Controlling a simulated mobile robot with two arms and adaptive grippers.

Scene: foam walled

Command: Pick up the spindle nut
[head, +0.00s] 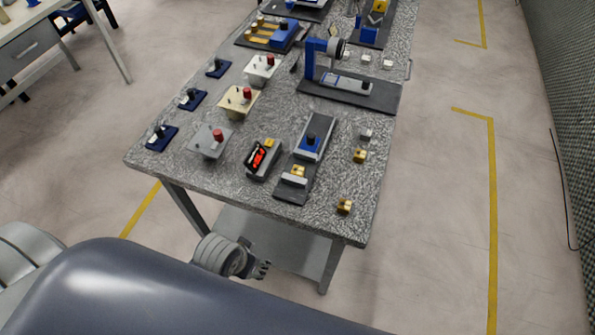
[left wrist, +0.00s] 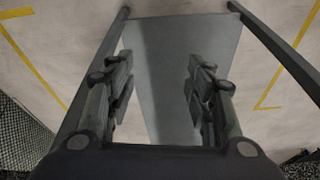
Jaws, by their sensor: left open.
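No part is labelled, so I cannot tell for certain which is the spindle nut. Small brass-coloured blocks lie on the speckled grey table (head: 352,228) in the head view: one near the front right corner (head: 345,206), another farther back (head: 360,155). A third brass block (head: 298,171) sits on a dark base. My left gripper (head: 262,270) is in front of the table's near edge, below the tabletop and apart from the blocks. In the left wrist view its two fingers (left wrist: 160,85) are spread and empty. My right gripper is not in view.
A dark base with a blue-grey slide (head: 313,140), a bin with red and black parts (head: 263,158) and several knobbed boxes (head: 210,141) crowd the table. A lower shelf (left wrist: 185,40) shows between the left fingers. Floor to the right is clear.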

